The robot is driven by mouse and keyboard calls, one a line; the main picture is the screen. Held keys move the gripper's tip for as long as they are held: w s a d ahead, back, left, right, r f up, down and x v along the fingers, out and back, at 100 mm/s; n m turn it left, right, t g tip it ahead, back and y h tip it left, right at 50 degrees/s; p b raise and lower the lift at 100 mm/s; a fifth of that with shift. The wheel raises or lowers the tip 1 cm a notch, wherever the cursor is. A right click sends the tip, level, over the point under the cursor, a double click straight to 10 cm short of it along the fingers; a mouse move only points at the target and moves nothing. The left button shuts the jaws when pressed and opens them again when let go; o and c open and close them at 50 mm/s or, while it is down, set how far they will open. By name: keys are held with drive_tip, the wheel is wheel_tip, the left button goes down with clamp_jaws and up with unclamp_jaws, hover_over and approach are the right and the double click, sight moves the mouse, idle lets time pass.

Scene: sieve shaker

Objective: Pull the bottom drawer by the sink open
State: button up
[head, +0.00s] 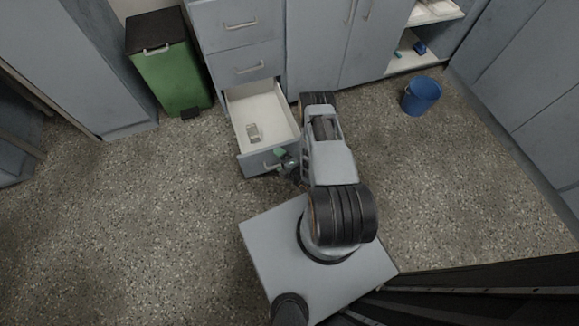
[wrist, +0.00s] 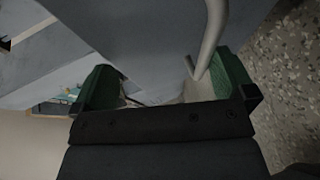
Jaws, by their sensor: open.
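The bottom drawer (head: 252,164) stands pulled well out of the grey cabinet in the head view. Its pale inside shows, with a small metallic item (head: 253,131) lying in it. My gripper (head: 286,160) is at the right end of the drawer's front. In the wrist view my gripper (wrist: 168,82) has its green fingers spread apart. The bar handle (wrist: 213,38) runs down close to the right finger, and I cannot tell whether they touch. The grey drawer front (wrist: 140,35) fills the space beyond the fingers. The sink is not recognisable in either view.
Two shut drawers (head: 246,67) are above the open one. A green pedal bin (head: 172,78) stands left of the cabinet. A blue bucket (head: 421,96) stands on the floor at the right, near an open shelf (head: 412,55). The speckled floor (head: 150,210) at the left is clear.

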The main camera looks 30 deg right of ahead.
drive_tip(key=shift+t, duration=0.5)
drive_tip(key=r+p, duration=0.1)
drive_tip(key=r, duration=0.1)
drive_tip(key=s+r, duration=0.1)
drive_tip(key=r, duration=0.1)
drive_tip(key=s+r+p, duration=0.1)
drive_tip(key=r, duration=0.1)
drive_tip(key=shift+d+r+p, duration=0.1)
drive_tip(key=shift+r+p, duration=0.05)
drive_tip(key=shift+p, duration=0.15)
drive_tip(key=c, duration=0.6)
drive_tip(key=s+p, duration=0.1)
drive_tip(key=s, duration=0.1)
drive_tip(key=s+r+p, duration=0.1)
drive_tip(key=s, duration=0.1)
drive_tip(key=s+r+p, duration=0.1)
drive_tip(key=s, duration=0.2)
drive_tip(key=shift+a, duration=0.3)
drive_tip(key=shift+c, duration=1.3)
drive_tip(key=shift+s+a+r+p, duration=0.1)
drive_tip(key=shift+s+p, duration=0.2)
drive_tip(key=shift+s, duration=0.3)
